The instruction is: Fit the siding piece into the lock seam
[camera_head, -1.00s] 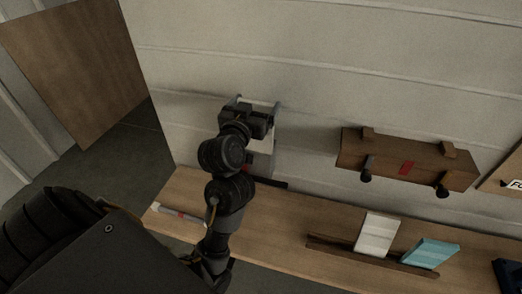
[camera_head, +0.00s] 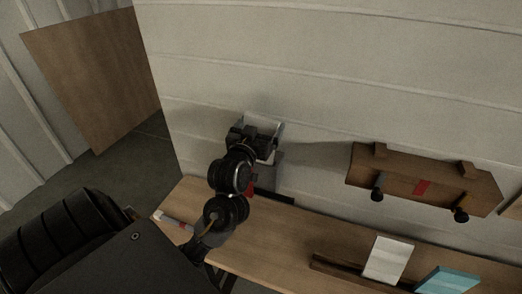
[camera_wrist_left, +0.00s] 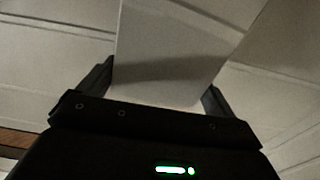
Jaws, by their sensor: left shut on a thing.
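The siding piece (camera_wrist_left: 168,45) is a pale, flat panel standing between the two fingers in the left wrist view. My left gripper (camera_head: 262,128) is shut on it and holds it close to the pale wall; in the head view the piece (camera_head: 264,121) is mostly hidden by the gripper. The wall (camera_head: 330,70) is ribbed with several horizontal seams. I cannot tell which is the lock seam, or whether the piece touches the wall. My right gripper is not in view.
A wooden bench (camera_head: 310,232) runs below the wall. A rack (camera_head: 345,271) on it holds a white panel (camera_head: 384,260) and a teal panel (camera_head: 447,281). A brown wooden fixture (camera_head: 400,178) with black knobs is on the wall to the right. A brown board (camera_head: 95,75) stands at left.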

